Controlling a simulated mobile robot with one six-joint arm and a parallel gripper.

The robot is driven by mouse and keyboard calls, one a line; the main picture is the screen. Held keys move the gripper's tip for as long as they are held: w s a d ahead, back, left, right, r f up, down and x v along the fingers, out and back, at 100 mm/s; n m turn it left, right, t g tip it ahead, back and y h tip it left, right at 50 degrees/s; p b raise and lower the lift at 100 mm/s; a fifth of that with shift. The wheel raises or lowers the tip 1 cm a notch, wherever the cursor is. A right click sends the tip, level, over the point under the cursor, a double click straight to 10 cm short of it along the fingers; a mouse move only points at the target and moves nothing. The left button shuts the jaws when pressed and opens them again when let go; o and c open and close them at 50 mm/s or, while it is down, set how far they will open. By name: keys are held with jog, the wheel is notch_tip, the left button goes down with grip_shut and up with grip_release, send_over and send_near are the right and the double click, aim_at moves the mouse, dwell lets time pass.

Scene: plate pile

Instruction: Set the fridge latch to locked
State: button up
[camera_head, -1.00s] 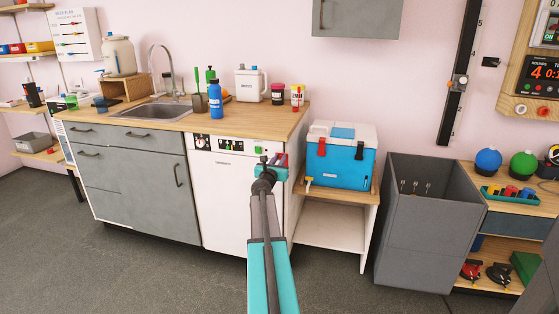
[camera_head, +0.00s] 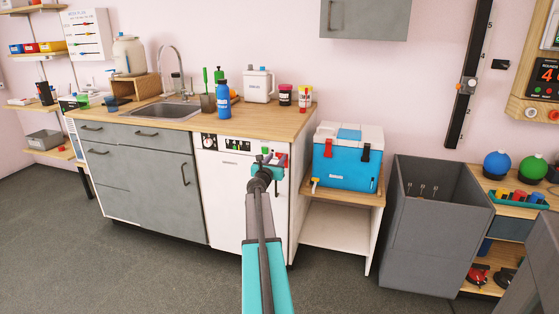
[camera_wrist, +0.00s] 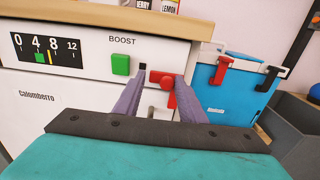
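The fridge latch appears to be the red lever (camera_wrist: 169,84) at the right end of the white appliance's top panel in the wrist view. It has a short horizontal bar and an arm hanging down. A small dark square (camera_wrist: 142,67) sits to its left. My gripper (camera_wrist: 160,84) is open, its two grey fingers pointing at the panel on either side of the lever; I cannot tell whether either finger touches it. In the head view my gripper (camera_head: 268,163) is in front of the white appliance (camera_head: 222,192) and hides part of its panel.
A green BOOST button (camera_wrist: 121,65) and a numbered dial (camera_wrist: 47,50) are left of the lever. A wooden counter (camera_head: 180,120) overhangs the panel. A blue cooler (camera_head: 345,168) stands on a shelf to the right, beside a grey bin (camera_head: 430,235). Open floor lies in front.

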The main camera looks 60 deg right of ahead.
jog(key=shift+s+d, duration=0.1)
jog(key=shift+s, duration=0.25)
jog(key=shift+v, duration=1.35)
jog(key=v, duration=1.1)
jog(key=shift+w, duration=0.25)
